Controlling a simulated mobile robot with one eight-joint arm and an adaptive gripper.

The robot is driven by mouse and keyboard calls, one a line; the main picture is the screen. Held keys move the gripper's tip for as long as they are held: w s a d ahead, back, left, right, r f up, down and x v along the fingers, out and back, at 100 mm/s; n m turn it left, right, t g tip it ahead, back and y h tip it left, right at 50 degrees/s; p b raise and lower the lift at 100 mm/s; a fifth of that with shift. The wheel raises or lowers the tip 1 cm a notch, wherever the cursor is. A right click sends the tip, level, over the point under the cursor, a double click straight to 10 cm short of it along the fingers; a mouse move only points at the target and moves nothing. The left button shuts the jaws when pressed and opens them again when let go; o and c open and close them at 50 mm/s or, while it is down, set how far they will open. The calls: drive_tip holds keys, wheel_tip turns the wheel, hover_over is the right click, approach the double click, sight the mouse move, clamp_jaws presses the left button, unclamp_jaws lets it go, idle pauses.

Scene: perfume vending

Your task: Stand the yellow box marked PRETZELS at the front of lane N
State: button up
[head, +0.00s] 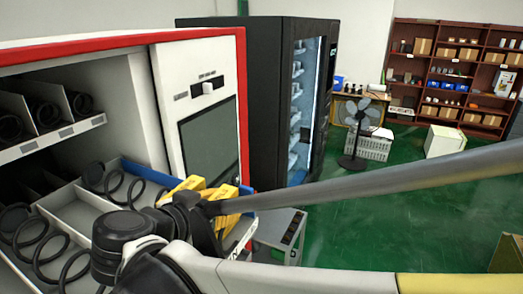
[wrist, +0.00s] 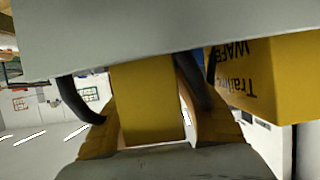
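In the wrist view a plain yellow box face (wrist: 145,104) stands between the two fingers of my gripper (wrist: 150,75), which look closed on its sides. No lettering shows on that face, so I cannot read PRETZELS. A second yellow box (wrist: 262,72) with upside-down lettering ending in WAFERS is close on the right. In the head view my dark gripper (head: 208,208) is at the front right of the pulled-out tray (head: 85,213), among yellow boxes (head: 187,186). My arm hides part of them. I cannot read a lane N label.
The tray's other lanes hold black spirals (head: 40,255). The red-and-white vending machine (head: 202,108) rises behind the tray. A grey slab (wrist: 120,35) crosses the top of the wrist view. A black machine (head: 262,95), fan (head: 360,125) and shelves (head: 450,75) stand farther off.

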drive_tip(key=shift+o, duration=0.4)
drive_tip(key=shift+r, duration=0.15)
drive_tip(key=shift+s+r, duration=0.1)
drive_tip(key=shift+s, duration=0.05)
drive_tip(key=b+v, duration=0.2)
drive_tip(key=v, duration=1)
drive_tip(key=shift+a+b, duration=0.1)
drive_tip(key=shift+b, duration=0.25)
